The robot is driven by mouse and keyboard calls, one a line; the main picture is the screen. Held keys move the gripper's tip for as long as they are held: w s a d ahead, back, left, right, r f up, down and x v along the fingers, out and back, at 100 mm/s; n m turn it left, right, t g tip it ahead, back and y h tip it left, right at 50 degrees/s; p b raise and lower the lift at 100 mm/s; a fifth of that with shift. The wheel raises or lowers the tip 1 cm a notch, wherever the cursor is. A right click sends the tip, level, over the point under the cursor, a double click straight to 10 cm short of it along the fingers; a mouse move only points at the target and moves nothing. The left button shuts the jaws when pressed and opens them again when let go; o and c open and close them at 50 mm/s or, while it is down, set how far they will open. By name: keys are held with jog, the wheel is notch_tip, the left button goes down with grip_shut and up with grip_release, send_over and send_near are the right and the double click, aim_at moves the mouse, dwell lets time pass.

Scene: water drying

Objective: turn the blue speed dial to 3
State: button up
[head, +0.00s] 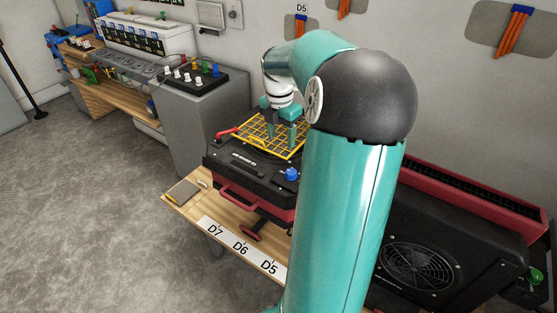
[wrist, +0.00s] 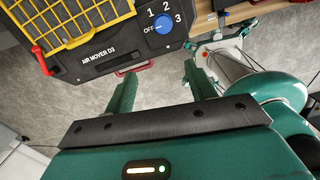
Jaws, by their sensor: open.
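The blue speed dial (wrist: 165,24) is on the black face of the air mover (wrist: 105,55), with OFF, 1, 2 and 3 printed around it. Its white mark appears to point left toward OFF. In the head view the dial (head: 291,174) sits near the front right of the air mover (head: 240,172). My gripper (wrist: 160,70) is open and empty, its fingers apart from the dial. In the head view my gripper (head: 285,139) points down over the yellow grille (head: 258,132), behind the dial. My arm hides the air mover's right side.
A red lever (wrist: 39,58) stands beside the grille. Another black fan unit (head: 425,260) stands at the right. Open floor lies to the left.

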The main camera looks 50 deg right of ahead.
aim_at(291, 172)
jog(key=shift+n, duration=0.6)
jog(key=d+f, duration=0.1)
jog(key=f, duration=0.4)
jog(key=s+d+f, duration=0.1)
jog(key=f, duration=0.4)
jog(key=d+f, duration=0.1)
jog(key=f, duration=0.4)
jog(key=shift+s+d, duration=0.15)
jog(key=shift+s, duration=0.15)
jog(key=shift+c, duration=0.3)
jog(key=c, duration=0.9)
